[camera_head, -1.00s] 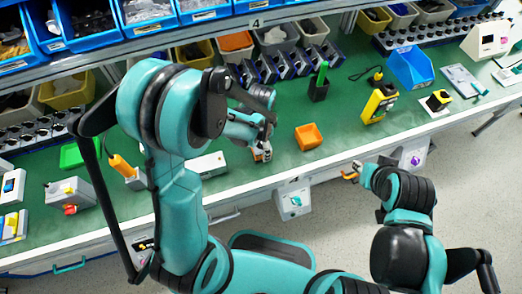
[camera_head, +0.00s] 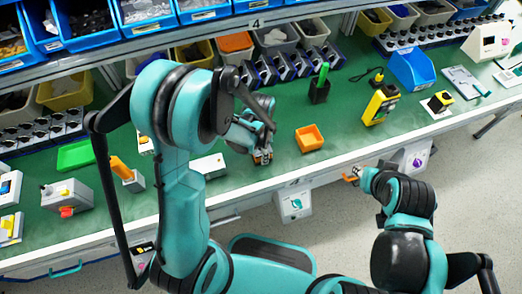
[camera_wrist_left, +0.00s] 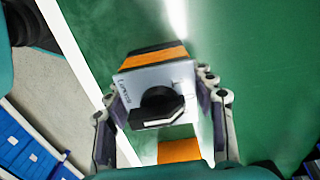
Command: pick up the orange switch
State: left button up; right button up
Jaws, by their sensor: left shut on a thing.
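The orange switch (camera_wrist_left: 157,88) has a pale face, a black rotary knob and an orange band along its body. In the left wrist view it sits between the two fingers of my left gripper (camera_wrist_left: 160,103), which is shut on it. In the head view my left gripper (camera_head: 262,157) is low over the green bench near its front edge, and the switch is mostly hidden by the fingers. I cannot tell whether it still touches the bench. My right gripper (camera_head: 353,176) is at the bench's front edge, too small to read.
A black holder with a green tool (camera_head: 320,88) and a yellow device (camera_head: 380,105) stand further right. Green bench (camera_head: 345,130) is free between them.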

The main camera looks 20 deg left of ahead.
pick_arm(q)
notch_tip(320, 180, up, 5)
jog(key=shift+f+p, duration=0.15)
jog(key=shift+p, duration=0.95)
jog(key=d+r+p, duration=0.2)
jog(key=d+r, duration=0.4)
jog(key=d, duration=0.5)
jog(key=shift+w+d+p, duration=0.3)
jog(key=shift+d+p, duration=0.05)
jog(key=shift+p, duration=0.05)
